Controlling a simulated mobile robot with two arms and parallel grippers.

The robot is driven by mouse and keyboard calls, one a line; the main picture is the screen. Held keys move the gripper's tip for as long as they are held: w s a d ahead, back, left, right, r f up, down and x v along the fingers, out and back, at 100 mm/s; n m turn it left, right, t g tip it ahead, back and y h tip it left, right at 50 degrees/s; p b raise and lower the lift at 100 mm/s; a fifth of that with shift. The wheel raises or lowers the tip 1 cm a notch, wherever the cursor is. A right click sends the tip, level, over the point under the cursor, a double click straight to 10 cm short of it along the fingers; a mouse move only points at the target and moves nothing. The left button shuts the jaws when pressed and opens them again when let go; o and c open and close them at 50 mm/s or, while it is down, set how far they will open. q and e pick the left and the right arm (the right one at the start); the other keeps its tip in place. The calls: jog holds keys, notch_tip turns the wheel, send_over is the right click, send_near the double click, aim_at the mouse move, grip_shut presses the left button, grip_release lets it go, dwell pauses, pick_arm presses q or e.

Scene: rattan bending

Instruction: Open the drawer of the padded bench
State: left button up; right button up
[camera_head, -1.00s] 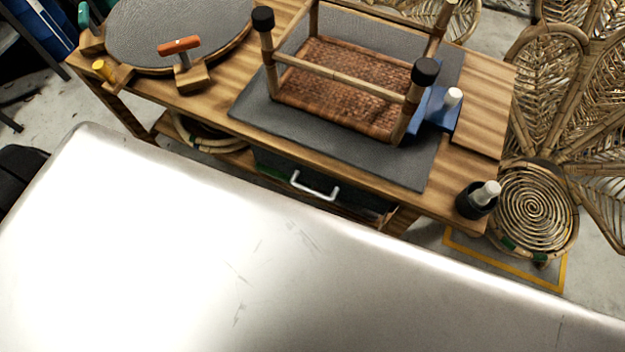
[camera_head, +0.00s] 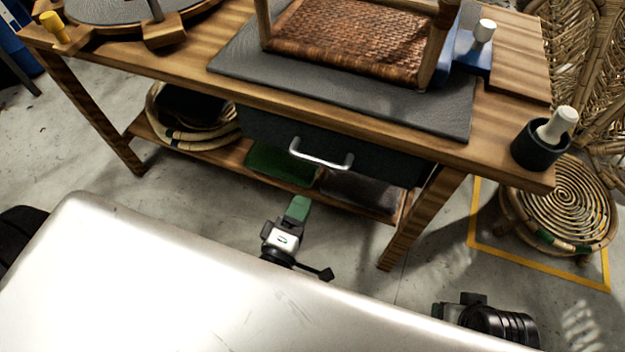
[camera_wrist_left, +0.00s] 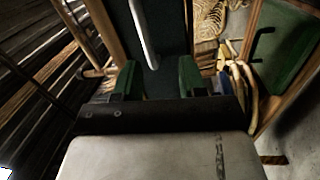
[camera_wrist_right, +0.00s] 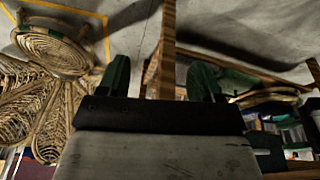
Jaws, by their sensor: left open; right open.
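The bench's dark drawer (camera_head: 270,130) sits under the wooden bench top (camera_head: 300,97) and looks shut. Its light metal bar handle (camera_head: 320,158) is on the front. In the head view my left gripper (camera_head: 299,208) is below the handle and apart from it, with green fingers. In the left wrist view the open green fingers (camera_wrist_left: 157,80) point toward the drawer front, and the handle (camera_wrist_left: 143,35) lies ahead between them. My right gripper shows in the right wrist view (camera_wrist_right: 160,78), open and empty, with a wooden leg beyond it. In the head view only part of my right arm shows.
A woven stool (camera_head: 350,45) stands on the grey pad (camera_head: 255,75). A lower shelf (camera_head: 225,157) holds rattan coils (camera_head: 205,140) and a green bin (camera_head: 280,165). A table leg (camera_head: 425,215) stands right of the drawer. A black cup (camera_head: 535,150) is at the top's right end.

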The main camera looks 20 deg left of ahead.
aim_at(316, 158)
pick_arm(q)
jog(key=shift+n+t+y, duration=0.3)
jog(key=shift+n+t, duration=0.1)
jog(key=shift+n, duration=0.5)
jog(key=w+r, duration=0.1)
jog(key=w, duration=0.2)
jog(key=w+r, duration=0.1)
jog(key=w, duration=0.3)
jog(key=w+r, duration=0.1)
jog(key=w, duration=0.2)
jog(key=shift+w+r+b, duration=0.15)
jog(key=shift+r+b, duration=0.15)
jog(key=shift+b, duration=0.05)
pick_arm(e)
jog(key=shift+s+r, duration=0.6)
pick_arm(q)
grip_shut()
